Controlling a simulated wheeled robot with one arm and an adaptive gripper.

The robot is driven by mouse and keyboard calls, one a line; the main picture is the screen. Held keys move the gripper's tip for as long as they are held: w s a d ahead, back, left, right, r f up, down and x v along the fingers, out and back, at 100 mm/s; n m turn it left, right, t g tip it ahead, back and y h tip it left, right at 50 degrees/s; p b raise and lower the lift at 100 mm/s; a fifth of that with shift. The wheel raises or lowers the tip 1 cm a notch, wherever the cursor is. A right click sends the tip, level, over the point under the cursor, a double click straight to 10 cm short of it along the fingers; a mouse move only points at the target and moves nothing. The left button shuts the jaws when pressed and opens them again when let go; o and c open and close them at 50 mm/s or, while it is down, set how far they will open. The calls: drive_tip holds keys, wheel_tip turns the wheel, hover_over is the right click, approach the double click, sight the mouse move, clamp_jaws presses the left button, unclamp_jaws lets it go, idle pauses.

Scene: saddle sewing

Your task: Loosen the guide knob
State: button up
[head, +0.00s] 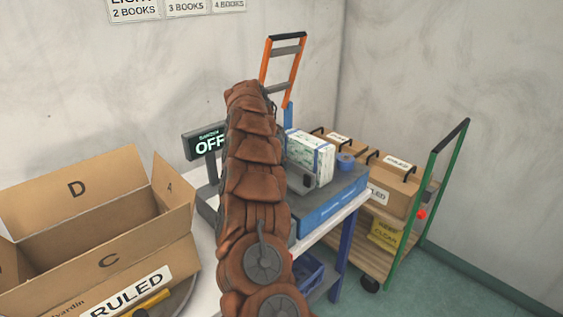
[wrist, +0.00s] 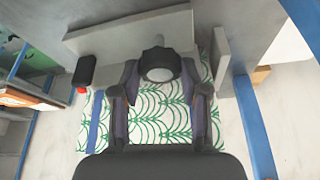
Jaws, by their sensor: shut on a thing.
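The guide knob (wrist: 158,65) is a dark, lobed knob with a pale round face, in the upper middle of the wrist view. It sits in front of a grey bar and plate (wrist: 130,38). My gripper (wrist: 159,74) is shut on the knob, one finger on each side of it. Behind the fingers lies a white surface with a green leaf pattern (wrist: 150,118) and a blue band. In the head view my brown-sleeved arm covers the middle, and the knob and gripper cannot be made out there.
A patterned white pack (head: 310,158) sits on the grey-and-blue machine (head: 330,208). A display reading OFF (head: 208,146) stands left of my arm. An open cardboard box (head: 110,262) is at left. A green-handled cart (head: 425,200) with brown cases stands at right. Floor (head: 470,290) is clear at lower right.

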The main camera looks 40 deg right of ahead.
drive_tip(key=n+b, duration=0.1)
drive_tip(key=b, duration=0.1)
drive_tip(key=n+t+b, duration=0.1)
drive_tip(key=shift+s+f+n+b, duration=0.1)
drive_tip(key=shift+f+n+b, duration=0.2)
drive_tip(key=shift+f+b, duration=0.1)
drive_tip(key=shift+r+n+b, duration=0.15)
drive_tip(key=shift+n+b, duration=0.25)
drive_tip(key=n, duration=0.1)
drive_tip(key=n+t, duration=0.1)
drive_tip(key=n, duration=0.1)
drive_tip(key=n+t, duration=0.1)
drive_tip(key=shift+s+r+n+b, duration=0.1)
drive_tip(key=shift+r+n+b, duration=0.2)
drive_tip(key=shift+b, duration=0.1)
drive_tip(key=n+t+y+p, duration=0.1)
drive_tip(key=n, duration=0.2)
drive_tip(key=n+y+p, duration=0.1)
drive_tip(key=n, duration=0.2)
drive_tip(key=shift+s+d+t+p, duration=0.1)
drive_tip(key=shift+t+p, duration=0.2)
drive_tip(key=shift+t, duration=0.1)
drive_tip(key=n, duration=0.2)
drive_tip(key=shift+d+n+t+y+p, duration=0.1)
drive_tip(key=shift+n+t+y+p, duration=0.2)
drive_tip(key=shift+n+y+p, duration=0.1)
drive_tip(key=shift+n+y, duration=0.6)
drive_tip(key=shift+n, duration=1)
drive_tip(key=o, duration=1.1)
